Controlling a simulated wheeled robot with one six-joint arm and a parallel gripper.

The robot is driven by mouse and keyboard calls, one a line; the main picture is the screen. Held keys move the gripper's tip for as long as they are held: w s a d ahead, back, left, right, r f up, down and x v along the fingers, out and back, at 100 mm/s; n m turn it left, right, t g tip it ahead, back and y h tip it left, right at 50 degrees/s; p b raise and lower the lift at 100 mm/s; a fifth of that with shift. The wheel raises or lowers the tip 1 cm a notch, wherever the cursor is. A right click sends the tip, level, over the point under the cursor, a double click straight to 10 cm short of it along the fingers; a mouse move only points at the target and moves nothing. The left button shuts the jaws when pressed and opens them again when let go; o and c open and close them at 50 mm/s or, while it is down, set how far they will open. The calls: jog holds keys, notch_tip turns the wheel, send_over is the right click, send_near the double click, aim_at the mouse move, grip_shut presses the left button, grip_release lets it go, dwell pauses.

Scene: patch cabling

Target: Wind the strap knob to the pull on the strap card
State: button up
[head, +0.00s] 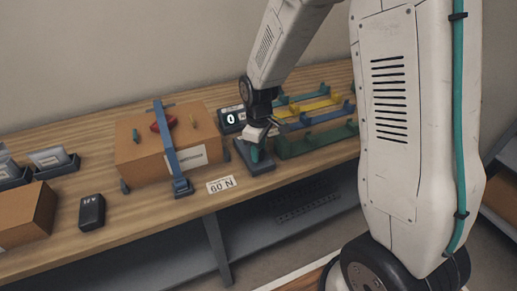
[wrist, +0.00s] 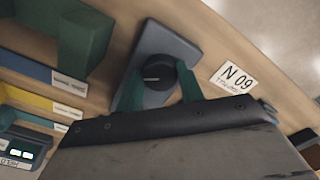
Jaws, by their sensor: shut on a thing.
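The strap knob (wrist: 157,70) is a round black dial on a grey base (wrist: 172,40). My gripper (wrist: 159,84) has one green finger on each side of the knob and is shut on it. In the head view my gripper (head: 257,152) is over the same base (head: 255,169), and the knob is hidden. The strap card (head: 221,184) lies flat on the bench and reads 60 N. It shows upside down in the wrist view (wrist: 237,77). A dark readout (head: 231,119) behind the base shows 0. A blue strap (head: 166,135) passes over a cardboard box (head: 133,157).
Green, yellow and blue racks (head: 318,141) stand right of the knob base. A small black block (head: 92,211), another brown box (head: 25,217) and grey bins (head: 55,164) are at the left. The bench front edge runs close to the card.

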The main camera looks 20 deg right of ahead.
jog(key=m, duration=1.3)
dwell(0.5)
jog(key=o, duration=1)
notch_tip(320, 180, up, 8)
jog(key=shift+f, duration=0.1)
